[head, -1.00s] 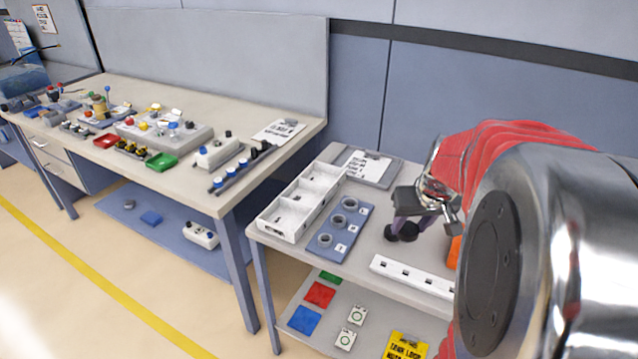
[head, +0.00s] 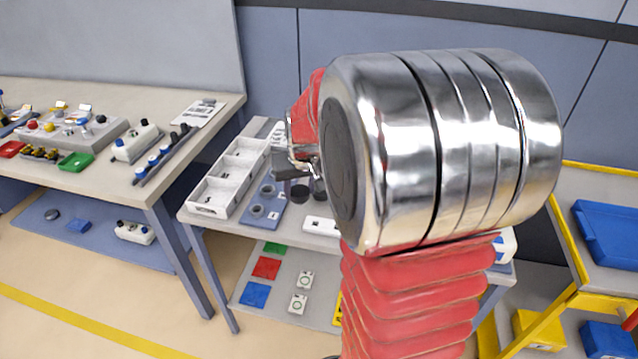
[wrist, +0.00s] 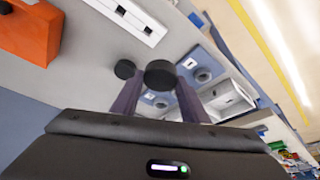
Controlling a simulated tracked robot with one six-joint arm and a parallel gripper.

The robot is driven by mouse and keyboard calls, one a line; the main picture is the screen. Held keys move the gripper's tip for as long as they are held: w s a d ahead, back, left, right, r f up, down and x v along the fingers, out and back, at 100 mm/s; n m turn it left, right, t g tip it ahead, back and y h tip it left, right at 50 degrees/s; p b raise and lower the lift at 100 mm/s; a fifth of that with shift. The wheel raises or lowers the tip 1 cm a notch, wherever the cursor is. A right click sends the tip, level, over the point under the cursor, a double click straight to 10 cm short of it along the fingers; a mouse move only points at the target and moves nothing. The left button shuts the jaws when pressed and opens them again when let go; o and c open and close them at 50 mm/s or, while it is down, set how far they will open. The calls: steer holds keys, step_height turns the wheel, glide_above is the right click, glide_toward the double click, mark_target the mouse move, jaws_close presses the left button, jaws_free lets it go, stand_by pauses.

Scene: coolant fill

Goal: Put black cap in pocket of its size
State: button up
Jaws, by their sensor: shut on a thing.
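My gripper (wrist: 157,90) is shut on a black cap (wrist: 160,73), which sits between the fingertips in the wrist view. The held cap also shows below my gripper in the head view (head: 299,191). A second black cap (wrist: 124,69) is beside it in the wrist view, apparently on the table. The blue-grey pocket plate (head: 247,217) has round pockets with white labels and lies left of my gripper in the head view. It also shows in the wrist view (wrist: 215,70), partly hidden by a finger. Part of the plate is hidden behind my arm.
A white divided tray (head: 228,177) stands left of the plate. A white strip with square holes (head: 320,227) lies at the table's front; in the wrist view an orange block (wrist: 25,38) is near it. Coloured squares and cards lie on the lower shelf (head: 272,300).

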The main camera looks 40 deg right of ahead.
steer(key=w+a+f+n, duration=0.2)
steer(key=w+a+f, duration=0.1)
steer(key=a, duration=0.8)
steer(key=w+a+f+n+y, duration=0.1)
steer(key=w+a+f, duration=0.3)
steer(key=a, duration=0.7)
steer(key=shift+w+a+f+n+y, duration=0.2)
steer(key=shift+w+n+y, duration=0.1)
steer(key=shift+n, duration=0.4)
